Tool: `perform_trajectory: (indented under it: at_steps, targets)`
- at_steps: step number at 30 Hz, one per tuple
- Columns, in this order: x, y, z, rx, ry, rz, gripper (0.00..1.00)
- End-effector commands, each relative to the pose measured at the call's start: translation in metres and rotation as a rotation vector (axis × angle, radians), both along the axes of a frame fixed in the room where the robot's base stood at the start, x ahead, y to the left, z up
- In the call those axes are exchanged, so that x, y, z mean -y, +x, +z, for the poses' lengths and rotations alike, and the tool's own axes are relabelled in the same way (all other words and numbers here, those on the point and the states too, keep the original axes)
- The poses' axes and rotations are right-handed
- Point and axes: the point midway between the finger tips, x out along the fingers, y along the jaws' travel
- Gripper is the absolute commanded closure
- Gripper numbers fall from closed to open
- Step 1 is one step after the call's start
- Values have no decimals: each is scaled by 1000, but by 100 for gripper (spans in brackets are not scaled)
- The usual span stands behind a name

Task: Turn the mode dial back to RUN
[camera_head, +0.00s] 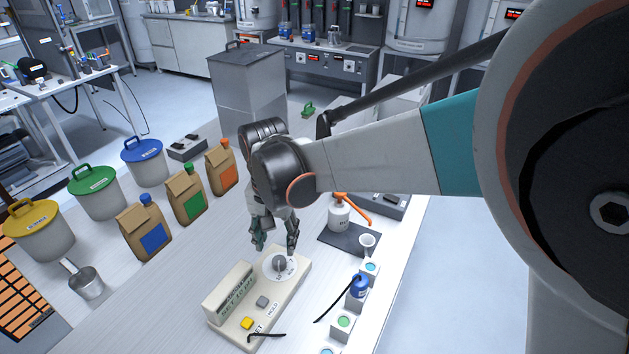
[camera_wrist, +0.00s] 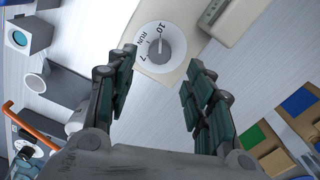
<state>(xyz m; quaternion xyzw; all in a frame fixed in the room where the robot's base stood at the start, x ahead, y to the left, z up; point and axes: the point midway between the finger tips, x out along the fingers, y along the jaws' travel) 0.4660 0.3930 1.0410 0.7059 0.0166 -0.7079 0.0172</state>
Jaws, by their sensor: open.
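The mode dial (camera_head: 279,262) is a grey round knob on a white disc at the far end of a cream control box (camera_head: 231,293). In the wrist view the dial (camera_wrist: 160,47) shows the markings 10, RUN and 7. A light line on its knob appears to point near the 10, but this is small. My gripper (camera_head: 275,246) is open and empty, pointing down just above the dial. In the wrist view its fingers (camera_wrist: 162,62) stand apart, one on either side of the disc. I cannot tell whether they touch anything.
The box has a yellow button (camera_head: 247,323) and a grey button (camera_head: 262,302). A blue-capped bottle (camera_head: 358,288) and small cube stands are at the right. A white dispenser (camera_head: 340,215) with an orange spout stands behind. Paper bags (camera_head: 146,231) and lidded tubs (camera_head: 97,194) stand left.

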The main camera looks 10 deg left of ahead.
Motion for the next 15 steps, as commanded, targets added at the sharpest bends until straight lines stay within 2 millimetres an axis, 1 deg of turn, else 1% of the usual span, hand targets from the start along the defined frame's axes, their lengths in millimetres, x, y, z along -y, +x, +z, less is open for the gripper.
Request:
perform_trajectory:
  at_steps: [1,6,10,15]
  targets:
    - [0,0,-13,0,0,0,52]
    - [0,1,-43,0,0,0,52]
    - [0,1,-59,0,0,-1,52]
    - [0,1,-69,0,0,-1,52]
